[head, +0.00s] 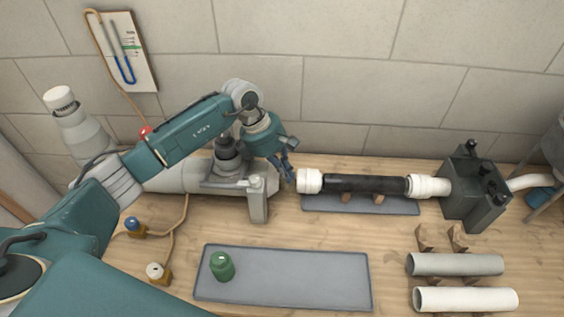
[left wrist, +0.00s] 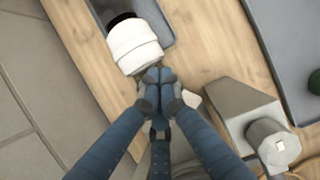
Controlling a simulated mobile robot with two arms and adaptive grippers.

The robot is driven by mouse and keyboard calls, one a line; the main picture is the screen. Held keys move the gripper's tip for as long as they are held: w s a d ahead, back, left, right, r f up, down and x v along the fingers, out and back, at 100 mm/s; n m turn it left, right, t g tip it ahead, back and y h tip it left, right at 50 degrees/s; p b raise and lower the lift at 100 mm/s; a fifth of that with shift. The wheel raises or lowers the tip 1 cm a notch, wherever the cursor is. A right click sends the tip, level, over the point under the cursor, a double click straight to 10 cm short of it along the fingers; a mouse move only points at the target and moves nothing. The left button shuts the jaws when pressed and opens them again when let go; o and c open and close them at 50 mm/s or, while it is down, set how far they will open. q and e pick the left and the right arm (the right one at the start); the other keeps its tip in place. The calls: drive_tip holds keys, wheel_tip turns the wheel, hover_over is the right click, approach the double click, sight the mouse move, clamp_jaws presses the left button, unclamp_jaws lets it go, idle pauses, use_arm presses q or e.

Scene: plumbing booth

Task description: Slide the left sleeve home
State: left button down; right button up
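The left sleeve (head: 310,181) is a white collar on the left end of a black pipe (head: 365,184). It also shows in the left wrist view (left wrist: 134,46), with the dark pipe end (left wrist: 121,18) beyond it. A white right sleeve (head: 430,186) sits at the pipe's other end, by a dark grey clamp block (head: 472,190). My left gripper (head: 288,172) is just left of the left sleeve. In the left wrist view its fingertips (left wrist: 158,78) are together, with nothing seen between them, close against the sleeve's near end; contact is unclear. My right gripper is out of view.
A grey fixture (head: 258,200) with a large pipe stands left of my gripper. Wooden supports (head: 378,198) hold the black pipe above a grey mat (head: 320,207). A front mat (head: 300,280) carries a green cylinder (head: 221,266). Two spare pipes (head: 457,264) lie at right.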

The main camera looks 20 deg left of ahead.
sight(309, 181)
use_arm(q)
drive_tip(key=shift+f, duration=0.15)
drive_tip(key=shift+w+d, duration=0.1)
drive_tip(key=shift+d, duration=0.05)
drive_tip(key=d+b, duration=0.1)
drive_tip(key=d, duration=0.1)
drive_tip(key=w+d+b, duration=0.1)
drive_tip(key=d+b, duration=0.1)
drive_tip(key=shift+w+d+f, duration=0.1)
drive_tip(key=shift+w+d, duration=0.05)
drive_tip(key=shift+d, duration=0.35)
